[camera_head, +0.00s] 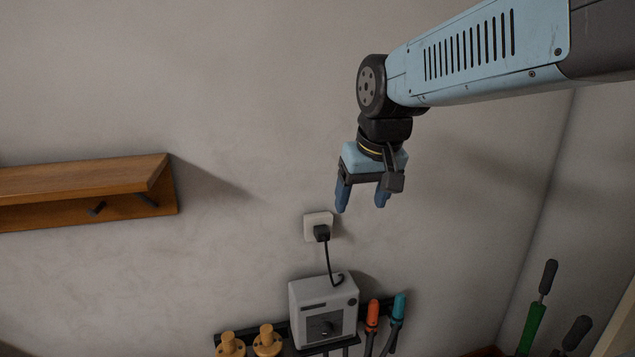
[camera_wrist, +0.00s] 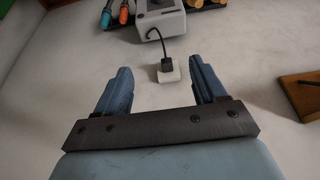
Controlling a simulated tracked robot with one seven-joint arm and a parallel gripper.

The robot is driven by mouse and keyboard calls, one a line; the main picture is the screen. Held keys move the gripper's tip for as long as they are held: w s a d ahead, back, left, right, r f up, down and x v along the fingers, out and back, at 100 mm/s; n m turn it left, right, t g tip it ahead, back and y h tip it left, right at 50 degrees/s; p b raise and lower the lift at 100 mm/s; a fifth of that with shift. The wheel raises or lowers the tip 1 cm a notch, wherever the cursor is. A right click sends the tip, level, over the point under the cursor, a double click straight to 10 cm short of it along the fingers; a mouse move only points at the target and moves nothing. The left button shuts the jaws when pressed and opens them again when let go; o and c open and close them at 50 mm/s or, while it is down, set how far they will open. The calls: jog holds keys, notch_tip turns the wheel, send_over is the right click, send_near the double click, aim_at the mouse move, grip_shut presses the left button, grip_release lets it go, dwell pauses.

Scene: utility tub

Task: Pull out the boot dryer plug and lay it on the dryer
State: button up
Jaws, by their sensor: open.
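The black plug (camera_head: 321,232) sits in a white wall socket (camera_head: 309,222). Its dark cord runs down to the boot dryer (camera_head: 308,296), a light grey box on a dark rack on the wall. In the wrist view, the plug (camera_wrist: 167,65), the socket (camera_wrist: 170,77) and part of the dryer (camera_wrist: 160,20) show beyond the fingers. My gripper (camera_head: 362,204) is open and empty, above and a little right of the socket in the head view. Its two blue fingers (camera_wrist: 160,80) stand apart in the wrist view, with the plug seen between them; they do not touch it.
Orange-handled (camera_head: 372,316) and teal-handled (camera_head: 398,306) tools hang right of the dryer. Wooden pegs (camera_head: 267,340) stand to its left. A wooden shelf (camera_head: 85,178) with hooks is on the left wall. The wall around the socket is clear.

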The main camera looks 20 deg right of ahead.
jog(key=w+g, duration=0.2)
jog(key=w, duration=0.9)
jog(key=g, duration=0.2)
send_over(323, 231)
notch_tip(323, 231, down, 6)
jog(key=f, duration=1)
jog(key=w+f, duration=0.1)
jog(key=f, duration=0.3)
jog(key=shift+f, duration=0.2)
jog(key=shift+c, duration=0.2)
jog(key=c, duration=1.1)
jog(key=shift+s, duration=0.15)
jog(key=shift+s, duration=0.3)
jog(key=shift+s, duration=1.95)
